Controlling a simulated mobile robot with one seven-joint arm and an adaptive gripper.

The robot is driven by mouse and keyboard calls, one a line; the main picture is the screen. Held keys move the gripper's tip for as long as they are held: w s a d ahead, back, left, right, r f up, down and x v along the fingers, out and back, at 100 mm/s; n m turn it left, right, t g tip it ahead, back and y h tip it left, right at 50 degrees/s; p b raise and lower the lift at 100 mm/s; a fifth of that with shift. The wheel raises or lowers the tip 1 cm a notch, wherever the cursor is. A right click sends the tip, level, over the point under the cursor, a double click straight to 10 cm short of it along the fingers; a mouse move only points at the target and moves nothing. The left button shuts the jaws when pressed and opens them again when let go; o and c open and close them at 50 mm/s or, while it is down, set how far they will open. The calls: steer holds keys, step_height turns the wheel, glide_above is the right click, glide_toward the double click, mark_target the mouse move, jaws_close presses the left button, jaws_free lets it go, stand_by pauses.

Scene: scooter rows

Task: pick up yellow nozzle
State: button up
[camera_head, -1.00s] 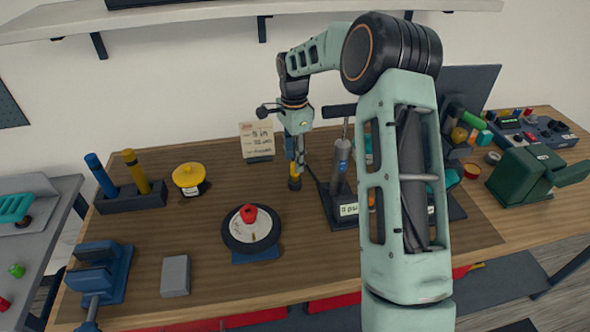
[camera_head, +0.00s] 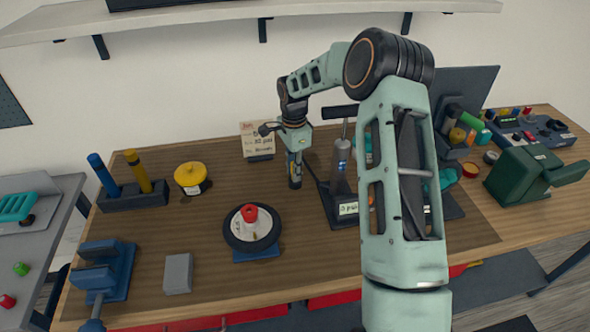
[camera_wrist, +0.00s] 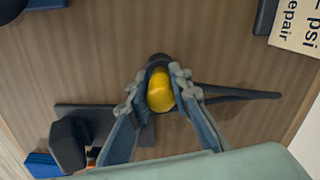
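The yellow nozzle (camera_wrist: 160,91) shows in the wrist view between my two fingers, with its dark end at the top. In the head view, my gripper (camera_head: 295,168) points down over the nozzle's place on the bench, and its fingers cover the yellow part. In the wrist view, my gripper (camera_wrist: 160,88) is open, with one finger on each side of the nozzle. The fingertips are very close to its sides; I cannot tell whether they touch it.
A dark hose (camera_wrist: 235,93) runs right from the nozzle in the wrist view. A grey pump (camera_head: 341,165) on a dark base stands just right of my gripper. A note card (camera_head: 257,139) stands behind. A wheel (camera_head: 252,232) lies in front; bench is bare between.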

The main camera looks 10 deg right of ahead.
jaws_close()
steer(key=shift+r, duration=0.15)
